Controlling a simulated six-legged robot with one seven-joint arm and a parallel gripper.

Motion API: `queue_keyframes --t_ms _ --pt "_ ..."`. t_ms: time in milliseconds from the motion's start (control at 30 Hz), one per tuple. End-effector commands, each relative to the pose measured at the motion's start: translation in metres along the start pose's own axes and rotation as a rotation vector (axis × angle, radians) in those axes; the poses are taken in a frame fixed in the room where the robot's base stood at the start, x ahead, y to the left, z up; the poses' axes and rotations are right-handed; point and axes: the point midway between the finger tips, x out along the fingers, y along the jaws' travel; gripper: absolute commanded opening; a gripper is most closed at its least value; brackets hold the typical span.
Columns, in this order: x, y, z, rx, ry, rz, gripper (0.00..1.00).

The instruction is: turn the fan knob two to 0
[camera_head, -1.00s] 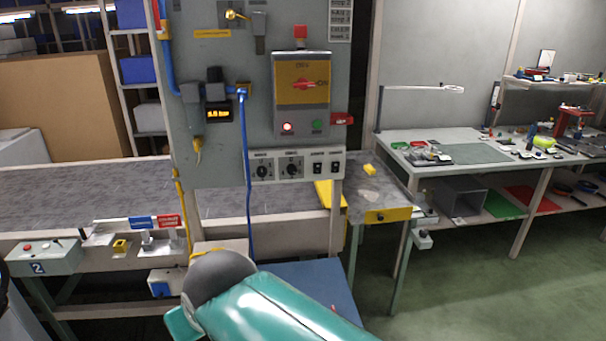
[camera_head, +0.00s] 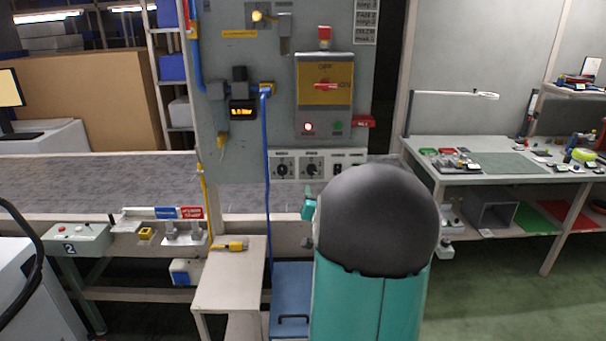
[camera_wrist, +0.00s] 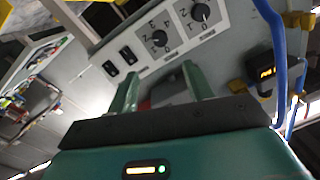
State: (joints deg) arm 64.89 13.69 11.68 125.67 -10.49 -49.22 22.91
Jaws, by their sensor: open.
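A white control strip (camera_head: 318,166) at the lower edge of the grey panel carries two round black knobs with pale pointers. The left knob (camera_head: 283,167) and the right knob (camera_head: 312,167), nearer the switches, are both uncovered. The wrist view is turned: the knob beside the switches (camera_wrist: 160,38) lies lower, the other knob (camera_wrist: 201,12) further right. Their labels are too small to read surely. My gripper (camera_wrist: 160,88) is open, its two green fingers pointing toward the strip. It is empty and apart from the knobs.
Two black rocker switches (camera_wrist: 119,61) sit beside the knobs. A blue cable (camera_head: 267,180) hangs just left of the strip. A red-handled main switch box (camera_head: 325,95) is above.

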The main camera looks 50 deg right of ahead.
Motion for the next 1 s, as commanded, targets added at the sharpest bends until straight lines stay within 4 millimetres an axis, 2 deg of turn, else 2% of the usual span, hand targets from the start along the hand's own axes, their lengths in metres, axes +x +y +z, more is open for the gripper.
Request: queue_keyframes --t_ms 167,500,700,833,1000 --pt "0.021 0.0 0.0 0.003 0.001 0.0 0.51" --pt "0.088 -0.002 0.002 0.001 -0.001 -0.004 0.51" --pt "0.121 -0.002 0.001 0.001 -0.002 -0.004 0.51" --pt "0.132 -0.003 0.001 0.001 -0.001 -0.005 0.51" --pt "0.136 -0.003 0.001 0.0 -0.002 -0.004 0.51"
